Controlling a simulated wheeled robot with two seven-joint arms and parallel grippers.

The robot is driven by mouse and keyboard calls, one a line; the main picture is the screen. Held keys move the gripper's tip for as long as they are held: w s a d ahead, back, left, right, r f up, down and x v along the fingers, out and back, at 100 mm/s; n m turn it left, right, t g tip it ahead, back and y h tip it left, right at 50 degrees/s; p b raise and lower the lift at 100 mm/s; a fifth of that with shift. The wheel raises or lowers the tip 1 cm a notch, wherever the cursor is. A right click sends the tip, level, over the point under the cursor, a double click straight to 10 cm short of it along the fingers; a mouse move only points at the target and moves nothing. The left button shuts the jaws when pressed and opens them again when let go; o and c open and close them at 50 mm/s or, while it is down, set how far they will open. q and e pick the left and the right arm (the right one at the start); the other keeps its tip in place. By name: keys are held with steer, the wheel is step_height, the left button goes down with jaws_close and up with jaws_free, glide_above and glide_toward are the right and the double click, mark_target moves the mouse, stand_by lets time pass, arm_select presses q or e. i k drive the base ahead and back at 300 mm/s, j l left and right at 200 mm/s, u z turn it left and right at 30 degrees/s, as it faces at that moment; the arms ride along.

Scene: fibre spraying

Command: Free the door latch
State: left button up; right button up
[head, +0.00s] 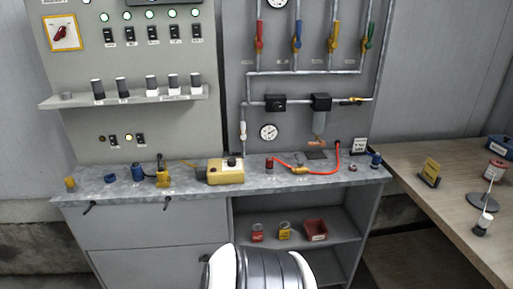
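No door latch can be made out for certain. The grey cabinet (140,225) under the bench has a drawer-like front with two small dark handles, the left handle (90,208) and the right handle (168,209). A third dark handle (205,258) sits lower, near the right edge of the panel below. A white and grey rounded part of my own body covers the bottom middle and hides some of the cabinet. Neither of my grippers is in view.
The grey benchtop (120,188) carries a yellow box (226,172), a red hose (325,173) and small fittings. An open shelf (310,228) below holds red and yellow containers. A wooden table (445,203) stands at right. Valves and switches cover the upright panels.

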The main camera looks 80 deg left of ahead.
mark_target(206, 258)
steer(key=u, duration=3.25)
